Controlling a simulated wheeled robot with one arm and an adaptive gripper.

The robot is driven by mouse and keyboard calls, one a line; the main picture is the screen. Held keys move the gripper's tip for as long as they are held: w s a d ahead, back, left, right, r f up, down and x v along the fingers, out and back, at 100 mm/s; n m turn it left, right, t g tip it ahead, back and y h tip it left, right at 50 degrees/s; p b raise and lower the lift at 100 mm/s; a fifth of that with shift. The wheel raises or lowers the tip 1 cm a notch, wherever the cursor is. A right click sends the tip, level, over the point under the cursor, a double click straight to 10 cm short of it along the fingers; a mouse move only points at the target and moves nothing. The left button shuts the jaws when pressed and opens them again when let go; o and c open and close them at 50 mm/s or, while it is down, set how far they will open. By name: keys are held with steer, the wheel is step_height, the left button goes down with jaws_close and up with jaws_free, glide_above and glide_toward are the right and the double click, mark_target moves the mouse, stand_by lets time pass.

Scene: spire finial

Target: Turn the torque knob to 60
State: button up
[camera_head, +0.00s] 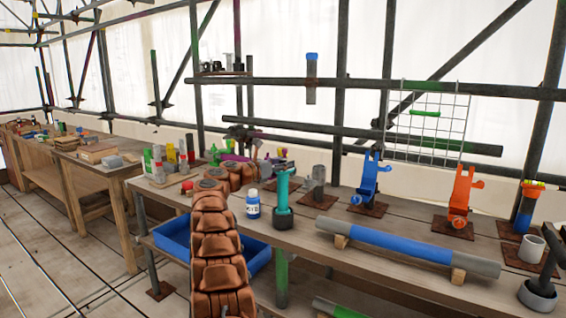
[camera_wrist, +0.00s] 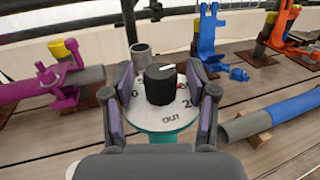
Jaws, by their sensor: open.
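The torque knob (camera_wrist: 159,87) is black with a short white pointer line at its top right. It sits on a round white dial (camera_wrist: 150,117) with black numbers, a red mark and the word OUT, on a teal body (camera_wrist: 165,138). Most numbers are hidden by the knob and fingers. My gripper (camera_wrist: 159,78) is open in the wrist view, with one purple-grey finger on each side of the knob and gaps between. In the head view, an upright teal tool (camera_head: 283,192) with a dark foot stands on the bench; its dial face cannot be made out.
A white bottle with a blue label (camera_head: 253,206) stands left of the teal tool. A grey cylinder (camera_wrist: 141,58) is behind the dial. A blue-and-grey pipe (camera_head: 385,246), a blue clamp (camera_head: 366,182) and an orange clamp (camera_head: 461,200) are to the right; a magenta clamp (camera_wrist: 68,88) is left.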

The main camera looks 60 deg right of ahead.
jaws_close()
stand_by(0.6)
steer(key=shift+t+b, duration=0.4)
steer(key=shift+b, duration=0.3)
